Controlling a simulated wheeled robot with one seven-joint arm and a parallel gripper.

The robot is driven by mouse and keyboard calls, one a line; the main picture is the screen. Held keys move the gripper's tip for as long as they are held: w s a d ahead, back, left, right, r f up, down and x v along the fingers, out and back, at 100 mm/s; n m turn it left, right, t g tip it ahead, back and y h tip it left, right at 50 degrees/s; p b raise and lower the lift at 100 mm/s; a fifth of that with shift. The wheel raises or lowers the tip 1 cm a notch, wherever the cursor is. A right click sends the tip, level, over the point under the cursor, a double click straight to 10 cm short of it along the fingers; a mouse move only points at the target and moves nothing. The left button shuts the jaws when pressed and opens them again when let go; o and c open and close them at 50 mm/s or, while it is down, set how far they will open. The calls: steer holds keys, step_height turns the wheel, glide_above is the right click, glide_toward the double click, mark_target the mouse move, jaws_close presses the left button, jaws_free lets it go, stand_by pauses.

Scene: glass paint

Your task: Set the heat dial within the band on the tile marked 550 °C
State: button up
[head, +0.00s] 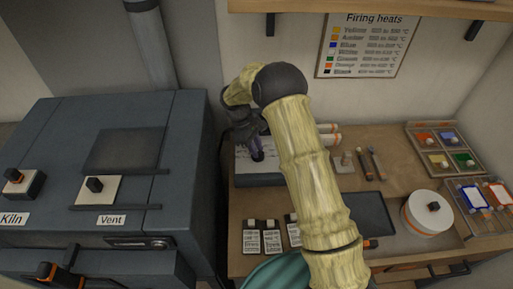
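A pale panel (243,168) on a dark base stands at the back left of the bench, with faint printed marks; it looks like the heat dial's face. A dark purplish knob-like part (257,151) shows on it. My gripper (255,140) is at this panel, close to or touching the knob. The fingers are small and dark and partly hidden by my arm, so I cannot tell if they grip. I cannot read 550 °C on any.
The dark kiln (100,160) stands at left, with a Kiln switch (22,183) and a Vent switch (97,187). A Firing heats chart (366,46) hangs behind. Right are a dark tray (371,217), a round white turntable (428,212) and a color rack (440,145). My arm crosses the bench's middle.

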steer(key=shift+o, duration=1.1)
steer(key=shift+r, duration=0.1)
steer(key=b+v, duration=0.2)
steer(key=v, duration=1.5)
steer(key=shift+b, duration=0.3)
steer(key=s+d+f+m+t+y, duration=0.2)
steer(key=s+d+m, duration=0.4)
steer(key=s+d, duration=0.3)
steer(key=s+d+f+m+t+y, duration=0.1)
steer(key=s+d+m, duration=0.5)
steer(key=s, duration=1.1)
steer(key=d+f+t, duration=0.1)
steer(key=d, duration=0.2)
steer(key=shift+t+y, duration=0.4)
